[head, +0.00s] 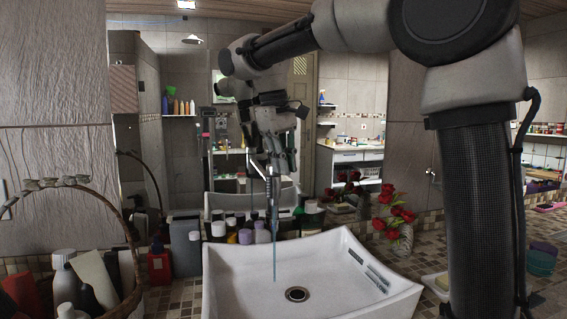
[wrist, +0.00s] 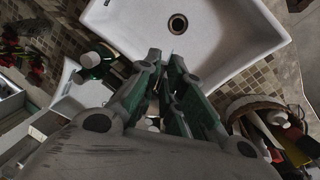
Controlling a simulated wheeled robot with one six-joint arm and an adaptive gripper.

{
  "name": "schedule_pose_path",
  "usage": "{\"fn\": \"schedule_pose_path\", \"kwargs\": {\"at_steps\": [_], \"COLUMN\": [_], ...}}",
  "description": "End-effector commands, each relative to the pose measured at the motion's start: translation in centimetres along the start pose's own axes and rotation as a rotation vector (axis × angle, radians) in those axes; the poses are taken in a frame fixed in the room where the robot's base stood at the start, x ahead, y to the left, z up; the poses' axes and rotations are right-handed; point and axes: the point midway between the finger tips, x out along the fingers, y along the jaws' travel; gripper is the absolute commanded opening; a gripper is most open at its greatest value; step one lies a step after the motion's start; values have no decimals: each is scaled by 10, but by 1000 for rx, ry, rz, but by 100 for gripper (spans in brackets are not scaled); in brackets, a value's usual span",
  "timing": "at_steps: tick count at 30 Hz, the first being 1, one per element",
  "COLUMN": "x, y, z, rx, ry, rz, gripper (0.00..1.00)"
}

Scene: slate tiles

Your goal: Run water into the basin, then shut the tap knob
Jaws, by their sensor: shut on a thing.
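The white basin (head: 345,262) stands on the counter in the head view, its dark drain (head: 297,294) uncovered. The tap (head: 270,188) rises at the basin's back edge. A thin bluish stream of water (head: 274,250) falls from it towards the drain. My gripper (head: 272,158) hangs from above over the top of the tap, shut on the tap knob, which its fingers hide. In the wrist view the fingers of my gripper (wrist: 166,64) are close together in front of the basin (wrist: 225,35). How far the knob is turned cannot be told.
Several bottles (head: 219,232) line the counter behind the basin. A wicker basket (head: 132,225) with bottles stands left. Red flowers in a vase (head: 403,240) stand right of the basin. A large mirror fills the wall behind. The space above the basin's front is clear.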

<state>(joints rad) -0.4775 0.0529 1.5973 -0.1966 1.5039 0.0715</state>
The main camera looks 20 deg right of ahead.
Motion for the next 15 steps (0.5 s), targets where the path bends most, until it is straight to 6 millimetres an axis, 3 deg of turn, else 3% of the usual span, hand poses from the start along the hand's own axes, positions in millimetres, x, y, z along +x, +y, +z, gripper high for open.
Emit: {"fn": "schedule_pose_path", "kwargs": {"at_steps": [8, 15], "x": [0, 2], "y": [4, 12], "z": [1, 0], "rx": [-81, -259], "ry": [16, 52], "rz": [0, 0], "gripper": [0, 0]}}
